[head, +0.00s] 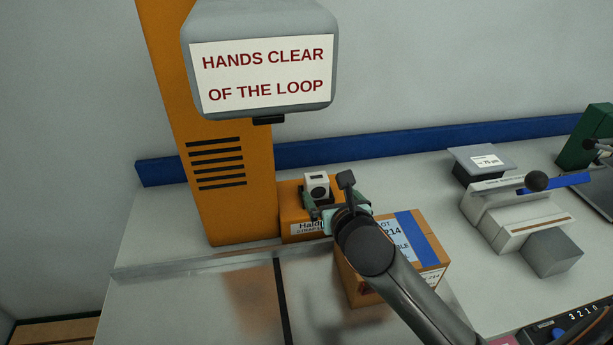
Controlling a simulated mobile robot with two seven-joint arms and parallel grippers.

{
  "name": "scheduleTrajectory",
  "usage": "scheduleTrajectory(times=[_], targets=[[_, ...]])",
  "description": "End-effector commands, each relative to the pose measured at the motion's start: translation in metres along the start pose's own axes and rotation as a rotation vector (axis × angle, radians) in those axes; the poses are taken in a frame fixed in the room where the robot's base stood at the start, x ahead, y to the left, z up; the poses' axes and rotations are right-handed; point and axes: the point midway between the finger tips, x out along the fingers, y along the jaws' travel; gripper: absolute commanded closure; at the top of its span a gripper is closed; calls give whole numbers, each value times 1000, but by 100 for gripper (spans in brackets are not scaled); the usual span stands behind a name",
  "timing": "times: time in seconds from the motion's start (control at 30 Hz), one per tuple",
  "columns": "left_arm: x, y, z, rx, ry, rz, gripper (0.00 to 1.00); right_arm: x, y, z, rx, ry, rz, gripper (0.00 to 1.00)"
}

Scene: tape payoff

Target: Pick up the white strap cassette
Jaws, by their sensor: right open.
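The white strap cassette (317,181) is a small white block with a dark round spot on its front face. It appears upright on top of an orange box (291,205) with a white label, beside the orange column. My right gripper (329,198) reaches in from the lower right. It is open, with one dark finger close to the cassette's lower front and the other to its right. Whether the fingers touch the cassette cannot be told. The gripper and wrist hide part of the box. My left gripper is not in view.
An orange column (219,170) carries a grey head with a warning sign (264,73). A cardboard carton (427,243) with a blue stripe stands under my right forearm. A grey machine (515,213) stands to the right. The metal bench top at the front left is clear.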

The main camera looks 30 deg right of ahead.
Motion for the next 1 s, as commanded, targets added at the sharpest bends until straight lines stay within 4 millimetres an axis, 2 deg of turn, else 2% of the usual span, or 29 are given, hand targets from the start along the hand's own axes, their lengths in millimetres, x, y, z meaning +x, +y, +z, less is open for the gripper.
scheduleTrajectory(times=[0.3, 0.67, 1.0], targets=[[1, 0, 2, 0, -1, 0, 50, 51, 0, 0, 3, -1, -2, 0], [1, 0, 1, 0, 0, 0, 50, 78, 1, 2, 4, -2, -1, 0], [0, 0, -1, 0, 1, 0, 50, 116, 4, 4, 2, -2, -2, 0]])
